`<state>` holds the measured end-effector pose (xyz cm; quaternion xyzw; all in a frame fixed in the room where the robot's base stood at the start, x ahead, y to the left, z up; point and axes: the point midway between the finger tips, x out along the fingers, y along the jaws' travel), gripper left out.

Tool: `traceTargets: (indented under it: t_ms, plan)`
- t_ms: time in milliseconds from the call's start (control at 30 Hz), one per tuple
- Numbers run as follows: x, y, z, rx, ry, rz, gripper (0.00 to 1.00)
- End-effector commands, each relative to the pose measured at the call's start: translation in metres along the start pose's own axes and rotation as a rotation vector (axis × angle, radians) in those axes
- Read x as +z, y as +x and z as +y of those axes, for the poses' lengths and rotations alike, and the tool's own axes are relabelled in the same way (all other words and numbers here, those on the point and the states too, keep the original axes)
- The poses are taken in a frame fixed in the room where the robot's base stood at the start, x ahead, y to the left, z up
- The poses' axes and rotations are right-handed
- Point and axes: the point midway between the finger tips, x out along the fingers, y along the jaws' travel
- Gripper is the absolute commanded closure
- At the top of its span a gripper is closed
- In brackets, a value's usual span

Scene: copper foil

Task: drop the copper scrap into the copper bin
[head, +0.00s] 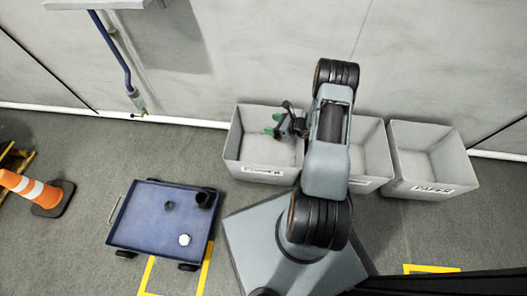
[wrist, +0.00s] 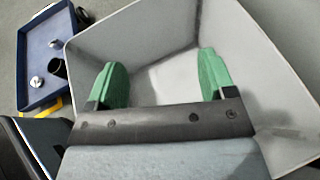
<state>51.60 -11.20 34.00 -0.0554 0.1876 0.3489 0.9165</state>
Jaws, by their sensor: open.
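My gripper (head: 274,124) is over the left grey bin (head: 256,152), whose label is too small to read surely. In the wrist view, my gripper (wrist: 163,80) has its two green fingers wide apart, with nothing between them. Below them is the pale inside of a bin (wrist: 150,38). I see no copper scrap in either view. The gripper and its mount hide part of the bin floor. A middle bin (head: 375,155) is partly hidden behind my arm, and its label cannot be read.
A right bin (head: 430,165) reads PAPER. A blue cart (head: 150,225) on the floor at left holds a black cup (head: 204,199), a small dark piece (head: 168,205) and a whitish round piece (head: 184,240). An orange cone (head: 25,188) stands far left.

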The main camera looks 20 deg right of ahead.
Motion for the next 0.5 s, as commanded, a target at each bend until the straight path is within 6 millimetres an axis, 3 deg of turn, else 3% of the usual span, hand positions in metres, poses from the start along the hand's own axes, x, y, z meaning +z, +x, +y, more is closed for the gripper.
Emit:
traceTargets:
  t_ms: [233,500]
  plan:
    - [0.002,-0.019,-0.001,-0.004,0.001,0.0,0.24]
    - [0.003,-0.075,-0.001,-0.005,0.002,-0.001,0.24]
